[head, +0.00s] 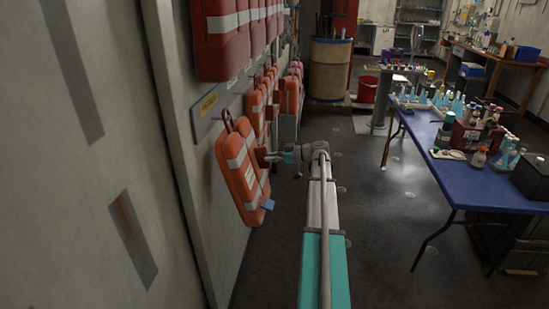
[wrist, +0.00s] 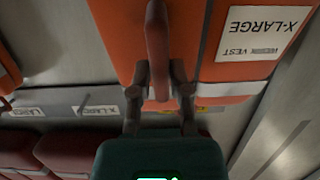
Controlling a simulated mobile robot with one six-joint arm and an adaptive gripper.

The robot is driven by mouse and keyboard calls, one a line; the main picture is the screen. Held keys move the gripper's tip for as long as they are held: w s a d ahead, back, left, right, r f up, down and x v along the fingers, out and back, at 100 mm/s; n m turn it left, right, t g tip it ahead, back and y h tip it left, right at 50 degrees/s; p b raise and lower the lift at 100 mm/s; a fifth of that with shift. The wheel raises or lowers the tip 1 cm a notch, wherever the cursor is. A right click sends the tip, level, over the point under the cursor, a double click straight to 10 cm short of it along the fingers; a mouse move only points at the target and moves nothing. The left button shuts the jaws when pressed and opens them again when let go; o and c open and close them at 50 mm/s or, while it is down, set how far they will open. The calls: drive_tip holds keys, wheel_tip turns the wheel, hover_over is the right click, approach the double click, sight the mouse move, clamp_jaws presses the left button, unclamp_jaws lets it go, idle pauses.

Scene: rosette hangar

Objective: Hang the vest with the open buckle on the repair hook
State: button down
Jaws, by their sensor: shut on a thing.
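An orange vest (head: 238,172) with pale grey bands is at the left wall, tilted, with a dark loop (head: 227,120) at its top. The loop is close to a grey plate with a yellow label (head: 208,102); I cannot tell whether it is over a hook. My gripper (head: 271,157) is at the vest's right side. In the wrist view my gripper (wrist: 160,78) is shut on a reddish-brown strap or handle (wrist: 157,40) in front of the orange vest (wrist: 215,85). An upside-down white X-LARGE VEST label (wrist: 258,32) shows there. The buckle's state cannot be made out.
Red vests (head: 222,40) hang above, and more orange vests (head: 258,105) hang farther along the wall. A blue table (head: 480,180) with bottles stands at the right. Dark floor (head: 375,240) between wall and table is clear. A drum (head: 328,70) stands at the back.

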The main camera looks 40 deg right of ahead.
sight(265, 168)
drive_tip(key=shift+w+a+f, duration=0.1)
drive_tip(key=shift+w+a, duration=0.25)
drive_tip(key=shift+w, duration=0.05)
drive_tip(key=shift+w+a+f+b, duration=0.3)
drive_tip(key=shift+w+f+b, duration=0.05)
drive_tip(key=shift+f+b, duration=0.6)
drive_tip(key=shift+b, duration=0.1)
drive_tip(key=shift+a, duration=0.1)
